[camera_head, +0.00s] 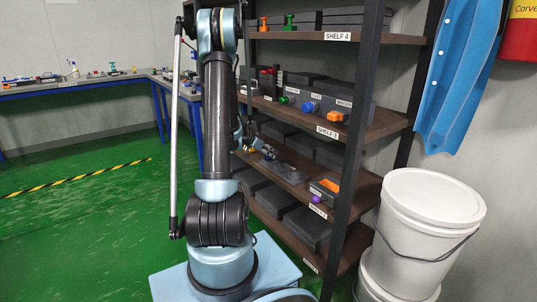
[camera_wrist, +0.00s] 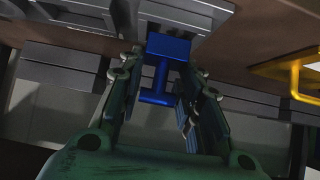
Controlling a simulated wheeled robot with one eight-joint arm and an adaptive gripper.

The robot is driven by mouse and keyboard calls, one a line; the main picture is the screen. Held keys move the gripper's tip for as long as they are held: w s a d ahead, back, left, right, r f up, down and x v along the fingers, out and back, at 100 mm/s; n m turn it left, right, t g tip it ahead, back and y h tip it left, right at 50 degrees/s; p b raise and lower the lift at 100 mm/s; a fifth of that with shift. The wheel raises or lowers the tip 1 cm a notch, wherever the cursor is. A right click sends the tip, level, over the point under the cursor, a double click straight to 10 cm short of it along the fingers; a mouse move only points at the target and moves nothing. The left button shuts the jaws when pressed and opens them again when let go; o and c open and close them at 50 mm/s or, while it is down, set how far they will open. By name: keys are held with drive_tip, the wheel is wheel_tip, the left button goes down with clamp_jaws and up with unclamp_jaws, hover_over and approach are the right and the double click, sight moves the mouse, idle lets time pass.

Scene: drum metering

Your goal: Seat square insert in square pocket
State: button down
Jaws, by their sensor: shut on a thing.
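In the wrist view my gripper (camera_wrist: 163,75) has its two fingers on either side of a blue piece (camera_wrist: 168,47). The piece has a square-looking block at its far end, a thin stem and a crossbar nearer the palm. The block end lies close to a grey stepped fixture (camera_wrist: 195,17) at the top; I cannot tell whether they touch. No square pocket can be made out. In the head view my arm reaches to the shelf rack, and the gripper and blue piece cannot be made out clearly there.
The dark rack (camera_head: 357,105) holds grey boxes with coloured pieces, including a blue one (camera_head: 309,107) and an orange one (camera_head: 331,117). A yellow handle (camera_wrist: 296,78) stands at right in the wrist view. White buckets (camera_head: 428,230) stand right of the rack.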

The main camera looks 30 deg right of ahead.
drive_tip(key=shift+f, duration=0.6)
drive_tip(key=c, duration=1.1)
unclamp_jaws()
drive_tip(key=shift+o, duration=0.2)
drive_tip(key=v, duration=1.2)
